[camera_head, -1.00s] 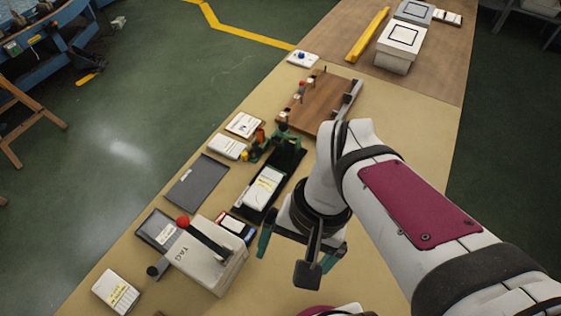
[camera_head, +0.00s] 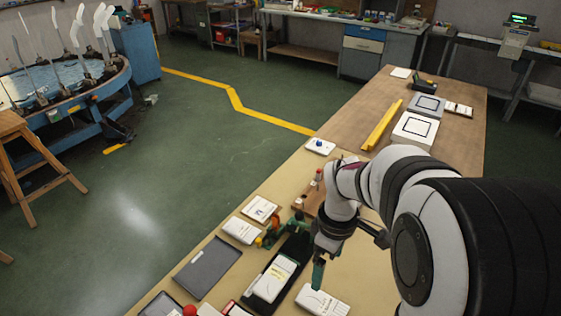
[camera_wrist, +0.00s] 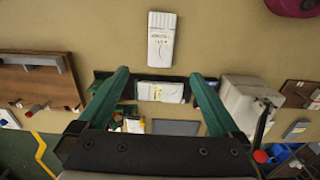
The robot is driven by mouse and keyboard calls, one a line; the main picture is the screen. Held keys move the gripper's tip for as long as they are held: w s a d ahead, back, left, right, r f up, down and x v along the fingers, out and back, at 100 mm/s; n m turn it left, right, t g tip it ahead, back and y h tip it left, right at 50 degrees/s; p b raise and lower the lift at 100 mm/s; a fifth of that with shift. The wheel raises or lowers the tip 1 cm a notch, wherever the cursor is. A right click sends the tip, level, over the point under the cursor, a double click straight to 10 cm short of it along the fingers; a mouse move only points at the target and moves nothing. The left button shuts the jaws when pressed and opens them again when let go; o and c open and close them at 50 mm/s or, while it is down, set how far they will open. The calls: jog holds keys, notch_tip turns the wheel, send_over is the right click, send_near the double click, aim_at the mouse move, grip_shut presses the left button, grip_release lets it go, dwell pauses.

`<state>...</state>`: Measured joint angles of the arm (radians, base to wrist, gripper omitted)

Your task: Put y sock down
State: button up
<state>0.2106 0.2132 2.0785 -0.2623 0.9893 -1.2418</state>
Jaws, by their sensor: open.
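A flat white sock-shaped packet with dark and reddish marks (camera_wrist: 161,40) lies on the tan table in the wrist view, and a white packet (camera_head: 322,300) lies near my gripper in the head view. Another white packet (camera_head: 273,278) sits in a black tray (camera_head: 298,248); it shows in the wrist view (camera_wrist: 160,91) too. I cannot tell which is the y sock. My gripper (camera_wrist: 160,74) is open, its green fingers wide apart with nothing held between them. In the head view one green finger (camera_head: 318,273) shows beside the tray; the rest is partly hidden by my arm.
A dark grey panel (camera_head: 207,266) and white cards (camera_head: 241,230) lie left of the tray. A wooden board (camera_wrist: 38,82) and a pale grey block (camera_wrist: 240,103) flank the tray in the wrist view. A yellow bar (camera_head: 382,125) and white box (camera_head: 414,130) stand farther back.

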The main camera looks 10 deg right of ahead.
aim_at(320, 301)
notch_tip(320, 301, down, 16)
jog(key=shift+r, duration=0.1)
jog(key=shift+c, duration=0.3)
